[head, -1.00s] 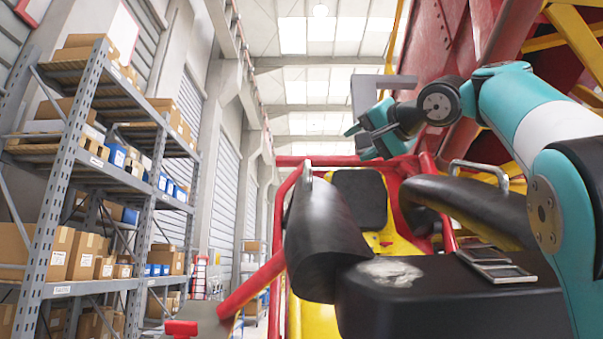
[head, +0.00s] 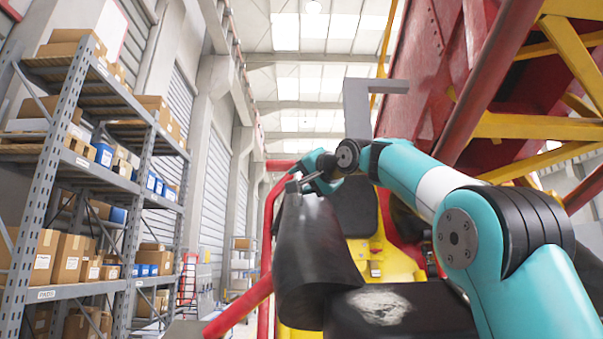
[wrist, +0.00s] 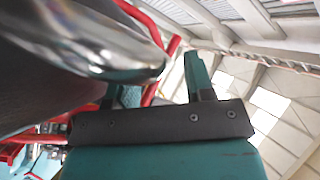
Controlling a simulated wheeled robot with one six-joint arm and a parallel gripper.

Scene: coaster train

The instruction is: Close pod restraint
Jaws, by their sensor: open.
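The black padded restraint (head: 310,250) stands raised at the left side of the red and yellow pod, with a metal grab handle (head: 293,187) at its top. My gripper (head: 308,180) is at the top of this restraint, by the handle. In the wrist view my gripper (wrist: 155,78) has its two fingers apart. A shiny, dark rounded part of the restraint (wrist: 100,40) fills the upper left there, close to the fingers. It partly hides one finger. I cannot tell whether they touch. The yellow seat (head: 395,262) with a black headrest (head: 355,208) is behind my arm.
A black pad with a pale worn patch (head: 382,308) is in front of the seat. Red tubing (head: 240,303) runs along the pod's left. Red and yellow steelwork (head: 530,125) rises at the right. Shelves with boxes (head: 95,180) stand at the far left.

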